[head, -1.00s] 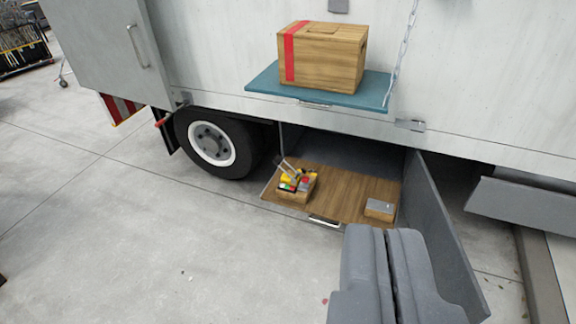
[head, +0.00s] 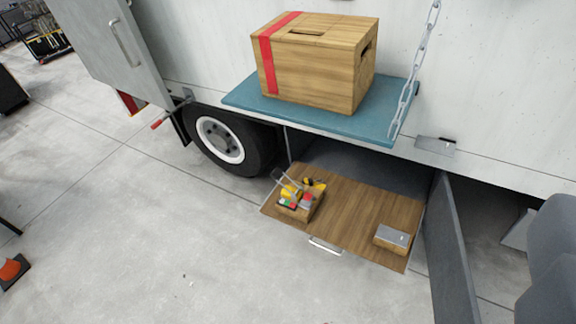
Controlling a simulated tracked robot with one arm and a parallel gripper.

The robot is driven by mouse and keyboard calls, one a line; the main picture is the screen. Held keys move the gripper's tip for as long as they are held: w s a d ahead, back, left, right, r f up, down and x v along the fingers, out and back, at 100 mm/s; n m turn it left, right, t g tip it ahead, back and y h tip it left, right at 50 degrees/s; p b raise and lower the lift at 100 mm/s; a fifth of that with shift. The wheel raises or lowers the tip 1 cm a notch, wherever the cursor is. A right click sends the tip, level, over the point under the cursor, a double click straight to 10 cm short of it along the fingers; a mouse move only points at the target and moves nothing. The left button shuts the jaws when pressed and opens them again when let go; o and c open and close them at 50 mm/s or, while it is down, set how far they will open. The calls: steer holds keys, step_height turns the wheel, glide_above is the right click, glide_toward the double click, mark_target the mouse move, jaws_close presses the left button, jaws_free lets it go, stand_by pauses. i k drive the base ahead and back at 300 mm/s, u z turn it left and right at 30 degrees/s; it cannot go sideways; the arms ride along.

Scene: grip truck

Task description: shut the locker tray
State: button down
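The locker tray (head: 350,215) is a wooden-floored drawer pulled out from the low locker under the truck body. Its metal handle (head: 325,246) is on the front edge. A small wooden box of tools (head: 300,205) sits at its left end, and a small wooden block with a grey top (head: 393,239) at its right. The grey locker door (head: 446,250) hangs open at the tray's right. My grey gripper (head: 550,265) is at the right edge, partly cut off, to the right of the door and apart from the tray handle. Whether its fingers are open is not clear.
A teal fold-down shelf (head: 240,98) on a chain (head: 423,50) holds a wooden crate with a red stripe (head: 315,65) above the tray. A truck wheel (head: 220,140) is to the left. The concrete floor in front is clear. An orange cone (head: 12,270) stands far left.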

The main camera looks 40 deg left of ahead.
mark_target(377, 225)
steer(key=u, duration=0.45)
steer(key=i, duration=1.15)
steer(key=u, duration=0.8)
